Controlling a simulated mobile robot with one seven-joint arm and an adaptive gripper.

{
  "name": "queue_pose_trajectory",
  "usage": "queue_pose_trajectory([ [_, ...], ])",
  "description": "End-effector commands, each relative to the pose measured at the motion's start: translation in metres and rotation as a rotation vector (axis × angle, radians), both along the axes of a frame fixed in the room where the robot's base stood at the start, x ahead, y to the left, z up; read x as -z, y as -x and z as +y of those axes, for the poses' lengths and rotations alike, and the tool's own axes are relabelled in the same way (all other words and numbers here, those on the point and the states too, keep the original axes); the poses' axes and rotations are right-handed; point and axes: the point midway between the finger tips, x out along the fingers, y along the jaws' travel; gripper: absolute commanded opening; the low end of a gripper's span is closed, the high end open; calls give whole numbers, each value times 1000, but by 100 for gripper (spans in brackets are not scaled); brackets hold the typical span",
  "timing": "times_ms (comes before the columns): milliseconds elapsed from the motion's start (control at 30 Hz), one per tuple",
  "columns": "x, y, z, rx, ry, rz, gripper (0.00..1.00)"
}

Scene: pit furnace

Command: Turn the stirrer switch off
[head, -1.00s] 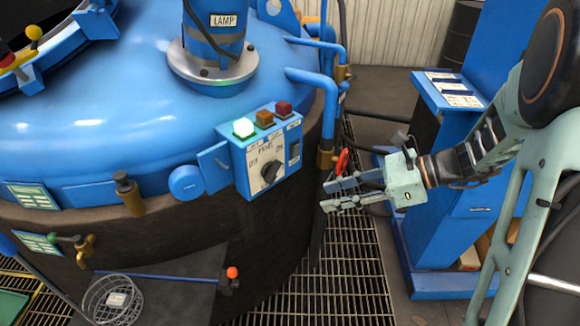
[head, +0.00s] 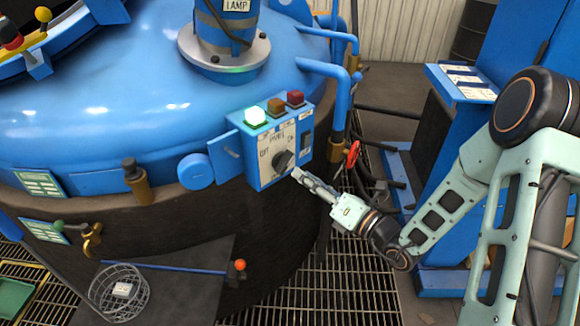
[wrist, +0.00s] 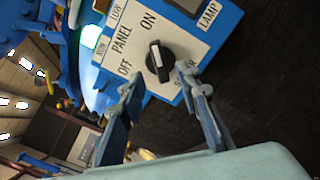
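The stirrer switch is a black rotary knob (head: 283,160) on the white face of a blue control box (head: 272,185). In the wrist view the knob (wrist: 159,61) carries a white line that points towards the ON mark, with OFF to its lower left. A label below the knob is partly hidden by a finger. My gripper (head: 297,173) is at the front of the box, just right of and below the knob. In the wrist view its two fingers (wrist: 164,86) are apart, either side of and just short of the knob, with nothing between them.
A lit green lamp (head: 255,116), an orange lamp (head: 275,105) and a red lamp (head: 295,97) top the box. A dark lamp switch (head: 305,147) sits right of the knob. A red valve wheel (head: 353,155) and pipes stand right. A wire basket (head: 118,292) is lower left.

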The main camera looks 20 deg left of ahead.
Motion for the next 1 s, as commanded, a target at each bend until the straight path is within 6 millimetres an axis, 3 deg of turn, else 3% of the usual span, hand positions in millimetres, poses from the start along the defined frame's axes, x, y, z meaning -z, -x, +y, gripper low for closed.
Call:
queue_pose_trajectory([
  [100, 0, -11, 22, -5, 0, -1, 30],
  [300, 0, -26, 46, -4, 0, -2, 30],
  [733, 0, -32, 55, -1, 1, 0, 30],
  [1000, 0, -32, 55, -1, 1, -1, 2],
])
